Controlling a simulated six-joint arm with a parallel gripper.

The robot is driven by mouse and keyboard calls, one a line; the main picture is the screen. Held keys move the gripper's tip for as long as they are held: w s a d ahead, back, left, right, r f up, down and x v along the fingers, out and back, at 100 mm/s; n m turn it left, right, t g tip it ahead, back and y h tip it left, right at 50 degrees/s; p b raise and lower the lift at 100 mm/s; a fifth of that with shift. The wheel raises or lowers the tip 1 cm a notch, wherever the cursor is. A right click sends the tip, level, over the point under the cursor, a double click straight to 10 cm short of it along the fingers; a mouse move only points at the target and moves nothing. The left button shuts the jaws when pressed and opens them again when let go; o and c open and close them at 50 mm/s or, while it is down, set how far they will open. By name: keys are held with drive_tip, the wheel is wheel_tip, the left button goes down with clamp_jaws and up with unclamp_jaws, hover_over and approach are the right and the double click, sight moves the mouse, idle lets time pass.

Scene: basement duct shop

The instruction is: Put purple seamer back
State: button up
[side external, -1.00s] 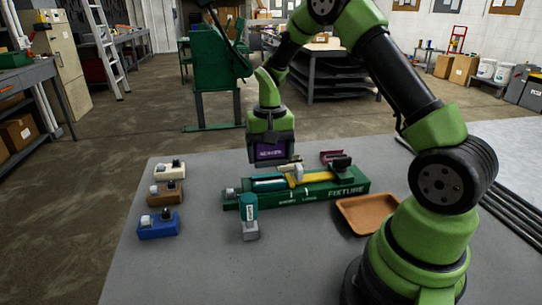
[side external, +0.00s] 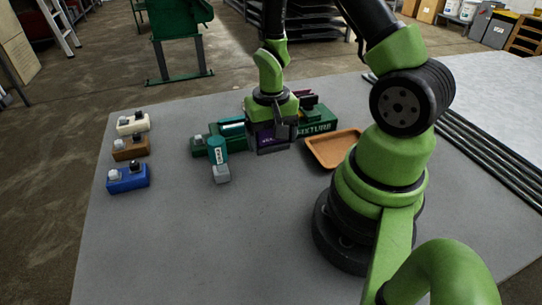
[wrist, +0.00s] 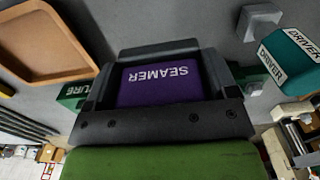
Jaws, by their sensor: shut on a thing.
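My gripper (side external: 271,142) is shut on the purple seamer (side external: 262,135), whose body shows between the jaws. In the wrist view the purple seamer (wrist: 170,84) sits between the dark fingers with its "SEAMER" label upside down. In the side view my gripper is in front of the green fixture (side external: 322,121) and hides its middle. Whether the seamer touches the table is hard to tell. The teal driver (side external: 218,156), with a grey end, stands just left of my gripper; it also shows at the right of the wrist view (wrist: 290,62).
An orange-brown tray (side external: 316,154) lies right of my gripper, close to my base. Cream (side external: 132,124), brown (side external: 130,149) and blue (side external: 127,180) blocks line the table's left side. Dark rods (side external: 480,150) lie at the right. The front of the grey table is clear.

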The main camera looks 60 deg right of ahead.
drive_tip(key=shift+f, duration=2.6)
drive_tip(key=shift+f, duration=0.1)
drive_tip(key=o, duration=0.8)
wheel_tip(320, 180, up, 12)
drive_tip(key=shift+r, duration=0.1)
wheel_tip(320, 180, up, 6)
drive_tip(key=f+t, duration=0.1)
drive_tip(key=t, duration=0.1)
hover_over(271, 166)
drive_tip(key=a, duration=0.2)
drive_tip(key=shift+w+r+n, duration=0.25)
drive_tip(key=shift+n, duration=0.15)
drive_tip(key=s+a+r+n+t, duration=0.1)
drive_tip(key=s+a+r, duration=0.1)
drive_tip(key=a+r, duration=0.1)
drive_tip(key=s+a+r+n+t+y, duration=0.1)
drive_tip(key=s+a+r+t, duration=0.1)
drive_tip(key=r, duration=0.3)
drive_tip(key=s+a+r+n+t+y, duration=0.1)
drive_tip(key=s+a+r+n+t, duration=0.1)
drive_tip(key=s+a+r, duration=0.2)
drive_tip(key=shift+s+a+r, duration=0.2)
drive_tip(key=shift+a+r, duration=0.05)
drive_tip(key=shift+r, duration=0.2)
